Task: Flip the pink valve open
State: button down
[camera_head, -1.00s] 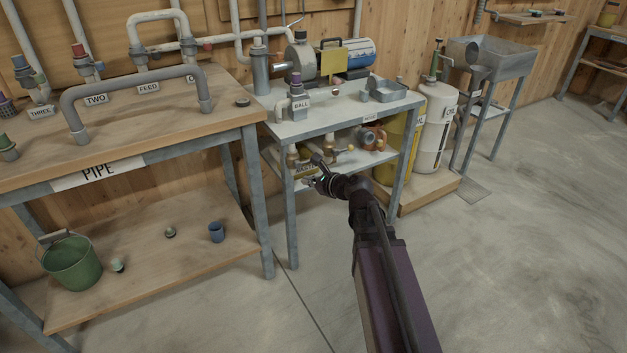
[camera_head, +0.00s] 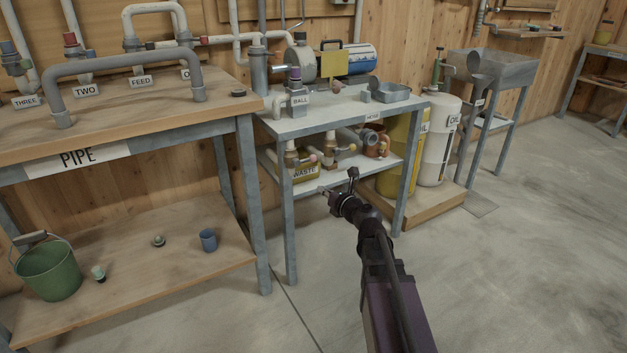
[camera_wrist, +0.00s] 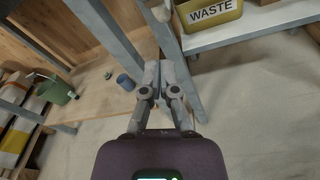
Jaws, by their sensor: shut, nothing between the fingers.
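Several small valves stand on the lower shelf of the grey metal table. One with a pinkish knob (camera_head: 313,158) is at the left, above the yellow WASTE bin (camera_head: 304,172). Another valve with a small light-coloured knob (camera_head: 352,147) is to its right. At this size I cannot tell for sure which knob is the pink one. My gripper (camera_head: 337,184) is in front of the shelf, below the valves in the picture, and apart from them. In the wrist view its fingers (camera_wrist: 161,75) are together and empty. The WASTE bin also shows there, but no whole valve does.
The metal table's front leg (camera_head: 288,225) and shelf edge (camera_head: 335,184) are close to my gripper. A wooden PIPE bench (camera_head: 215,150) with a green bucket (camera_head: 50,272) is at the left. Yellow and white tanks (camera_head: 437,145) stand at the right. The right floor is clear.

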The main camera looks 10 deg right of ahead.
aim_at(304, 161)
jog(key=shift+w+d+f+m+t+h+b, duration=0.2)
jog(key=shift+d+f+m+b, duration=0.15)
jog(key=shift+f+m+b, duration=0.2)
jog(key=shift+w+d+f+m+t+h+b, duration=0.1)
jog(key=shift+d+f+m+t+h+b, duration=0.1)
jog(key=shift+d+f+m+b, duration=0.35)
jog(key=shift+w+a+r, duration=0.1)
jog(key=shift+a, duration=0.1)
jog(key=w+a+r+p, duration=0.2)
jog(key=w+p, duration=0.1)
jog(key=w, duration=0.8)
jog(key=shift+r, duration=0.35)
jog(key=shift+a, duration=0.25)
jog(key=shift+r, duration=0.1)
